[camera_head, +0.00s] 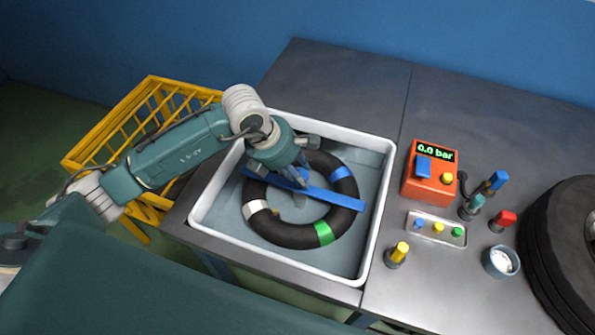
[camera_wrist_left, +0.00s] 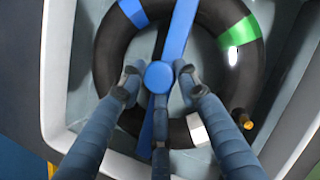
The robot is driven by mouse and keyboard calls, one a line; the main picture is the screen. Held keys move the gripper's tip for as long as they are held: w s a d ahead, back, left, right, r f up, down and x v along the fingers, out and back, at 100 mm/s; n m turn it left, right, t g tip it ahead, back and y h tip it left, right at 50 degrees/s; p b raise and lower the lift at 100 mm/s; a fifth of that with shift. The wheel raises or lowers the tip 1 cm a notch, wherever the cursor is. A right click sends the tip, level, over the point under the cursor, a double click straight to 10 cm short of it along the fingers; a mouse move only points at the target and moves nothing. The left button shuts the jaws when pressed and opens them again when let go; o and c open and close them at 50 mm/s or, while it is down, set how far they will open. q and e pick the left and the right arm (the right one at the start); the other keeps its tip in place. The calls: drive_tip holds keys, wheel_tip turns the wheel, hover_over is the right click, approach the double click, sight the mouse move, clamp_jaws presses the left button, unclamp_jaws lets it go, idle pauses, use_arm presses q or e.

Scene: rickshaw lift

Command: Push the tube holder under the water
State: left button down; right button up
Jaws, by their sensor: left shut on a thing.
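The tube holder (camera_head: 333,196) is a blue bar lying across the black inner tube (camera_head: 291,236) in the white basin (camera_head: 377,215). In the left wrist view its round blue knob (camera_wrist_left: 159,76) sits between the fingertips. My left gripper (camera_head: 298,179) reaches down over the middle of the ring and is shut on the holder by this knob. The tube carries blue, green and white bands, and a brass valve (camera_wrist_left: 243,121) shows on its inner side. The water surface is hard to make out, so I cannot tell how deep the tube sits. My right gripper is out of view.
Right of the basin stand an orange pressure box (camera_head: 430,178) reading 0.0 bar, a small tray (camera_head: 437,229) of coloured plugs, several small tools and a white-filled cup (camera_head: 501,261). A black tyre (camera_head: 560,250) lies far right. A yellow crate (camera_head: 130,120) stands left. The back bench is clear.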

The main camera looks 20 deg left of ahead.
sight(297, 183)
use_arm(q)
wheel_tip(297, 183, down, 5)
drive_tip(key=b, duration=0.2)
drive_tip(key=shift+d+r+b, duration=0.1)
drive_tip(key=shift+r+b, duration=0.1)
drive_tip(key=shift+b, duration=0.15)
drive_tip(key=shift+s+r, duration=0.1)
drive_tip(key=shift+s, duration=0.05)
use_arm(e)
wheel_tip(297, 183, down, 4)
use_arm(q)
drive_tip(key=c, duration=1.6)
unclamp_jaws()
drive_tip(key=o, duration=0.3)
drive_tip(key=shift+d, duration=0.1)
drive_tip(key=shift+w, duration=0.2)
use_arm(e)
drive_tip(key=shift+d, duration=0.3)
